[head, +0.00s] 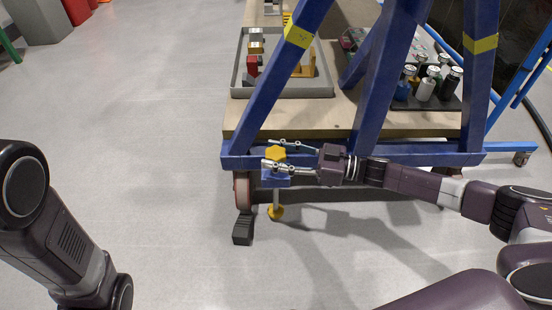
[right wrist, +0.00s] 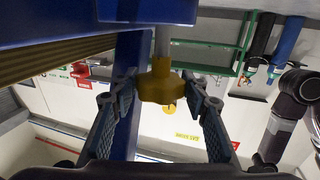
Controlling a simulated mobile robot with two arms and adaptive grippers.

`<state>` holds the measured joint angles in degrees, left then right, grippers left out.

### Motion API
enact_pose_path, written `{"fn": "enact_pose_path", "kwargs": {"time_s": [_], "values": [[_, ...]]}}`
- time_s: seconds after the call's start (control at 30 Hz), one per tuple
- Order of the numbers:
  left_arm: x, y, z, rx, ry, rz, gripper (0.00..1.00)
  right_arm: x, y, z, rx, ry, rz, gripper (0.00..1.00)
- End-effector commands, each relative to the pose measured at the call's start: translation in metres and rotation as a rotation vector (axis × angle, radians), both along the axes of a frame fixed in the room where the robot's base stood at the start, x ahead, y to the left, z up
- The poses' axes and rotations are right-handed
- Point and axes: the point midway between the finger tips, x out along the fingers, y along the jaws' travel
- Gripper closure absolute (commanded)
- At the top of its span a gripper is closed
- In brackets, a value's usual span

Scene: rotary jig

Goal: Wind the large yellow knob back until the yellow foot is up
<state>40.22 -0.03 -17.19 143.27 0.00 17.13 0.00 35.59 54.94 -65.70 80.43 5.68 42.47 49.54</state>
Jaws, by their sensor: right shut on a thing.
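The large yellow knob (head: 276,153) sits on top of a blue bracket (head: 276,180) at the near left corner of the blue frame. My right gripper (head: 277,155) reaches in from the right, with one finger on each side of the knob. In the right wrist view the knob (right wrist: 160,84) is between the two fingertips, and the gripper is shut on it. The yellow foot (head: 276,212) is at the lower end of a metal rod below the bracket, close to the floor; I cannot tell whether it touches. My left gripper is out of view.
A caster wheel (head: 241,188) and a black pedal (head: 242,228) are left of the foot. The wooden deck (head: 300,117) carries a grey tray (head: 283,92) and several bottles. Blue posts rise above the beam. The floor at left is clear.

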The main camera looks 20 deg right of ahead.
Motion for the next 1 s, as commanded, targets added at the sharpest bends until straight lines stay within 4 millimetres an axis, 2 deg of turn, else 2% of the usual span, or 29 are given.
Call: {"fn": "enact_pose_path", "kwargs": {"time_s": [0.4,0.93,0.97,1.0], "values": [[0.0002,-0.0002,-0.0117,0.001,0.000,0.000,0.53,0.0013,0.0000,-0.0001,0.001,0.000,0.169,0.83],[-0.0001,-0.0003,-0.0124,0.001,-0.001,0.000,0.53,0.0008,0.0012,0.0013,0.004,-0.001,0.191,0.83],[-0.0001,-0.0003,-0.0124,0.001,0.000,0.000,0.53,0.0007,0.0012,0.0014,0.004,-0.001,0.191,0.56],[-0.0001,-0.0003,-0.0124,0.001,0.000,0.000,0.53,0.0007,0.0012,0.0014,0.004,-0.001,0.191,0.52]]}}
